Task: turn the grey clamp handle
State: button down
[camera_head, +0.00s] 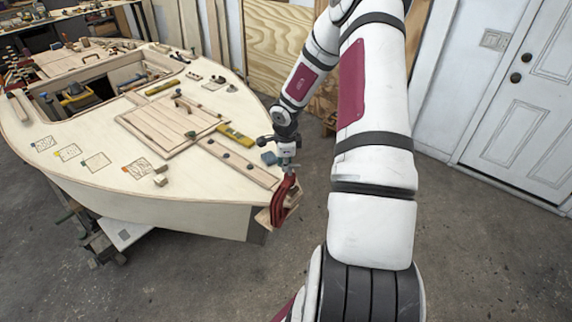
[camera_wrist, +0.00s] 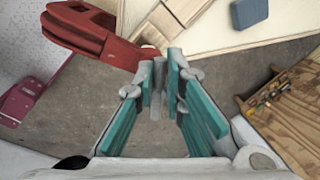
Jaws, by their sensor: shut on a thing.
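A red clamp (camera_head: 284,196) sits at the near right edge of the hull, and its red body (camera_wrist: 95,32) fills the upper left of the wrist view. The grey clamp handle (camera_wrist: 158,88) shows as a narrow bar between my teal-padded fingers, beside the red body. My gripper (camera_wrist: 161,70) is shut on this handle. In the head view my gripper (camera_head: 287,163) is just above the clamp, and the handle is too small or hidden to make out there.
The pale plywood hull (camera_head: 200,215) stands to the left, with tools and a yellow level (camera_head: 235,135) on its deck. A blue-grey block (camera_head: 269,158) lies near the clamp. A white door (camera_head: 525,110) is at the right. The concrete floor (camera_head: 490,260) there is clear.

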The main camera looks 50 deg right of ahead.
jog(key=d+m+g+b, duration=0.1)
jog(key=m, duration=0.7)
jog(key=d+m+g+b, duration=0.1)
jog(key=m+b, duration=0.1)
jog(key=m, duration=0.6)
jog(key=d+m+g+b, duration=0.1)
jog(key=m+b, duration=0.1)
jog(key=m, duration=0.6)
jog(key=shift+g+y, duration=0.3)
jog(key=shift+y, duration=0.1)
jog(key=shift+d, duration=0.1)
dwell(0.7)
jog(key=c, duration=1.5)
grip_release()
jog(key=shift+c, duration=0.2)
notch_tip(320, 180, up, 12)
jog(key=w, duration=0.2)
jog(key=shift+w+a, duration=0.15)
jog(key=shift+a, duration=0.25)
jog(key=shift+o, duration=0.3)
jog(key=shift+f, duration=0.1)
